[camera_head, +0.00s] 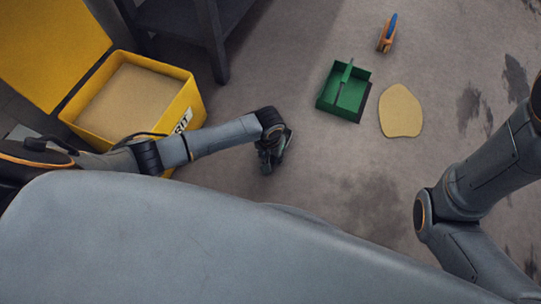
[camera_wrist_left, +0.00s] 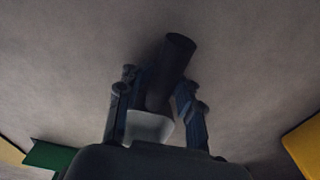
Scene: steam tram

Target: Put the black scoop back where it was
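My left gripper (camera_head: 272,158) hangs low over the floor near the middle of the head view, between the yellow bin and the green box. In the left wrist view, its fingers (camera_wrist_left: 157,105) stand on both sides of a dark cylindrical piece, which looks like the handle of the black scoop (camera_wrist_left: 174,58). A light grey part shows at its lower end, by the palm. The fingers seem closed on it. In the head view, the scoop is too small and dark to tell from the gripper. My right gripper is out of view; only its arm shows at the right.
An open yellow bin of sand (camera_head: 188,92) stands at the left, below a dark table (camera_head: 215,35). A green box with a handle bar (camera_head: 326,98) stands beside a flat sand-coloured patch (camera_head: 400,112). An orange and blue object (camera_head: 387,35) lies beyond. The surrounding floor is clear.

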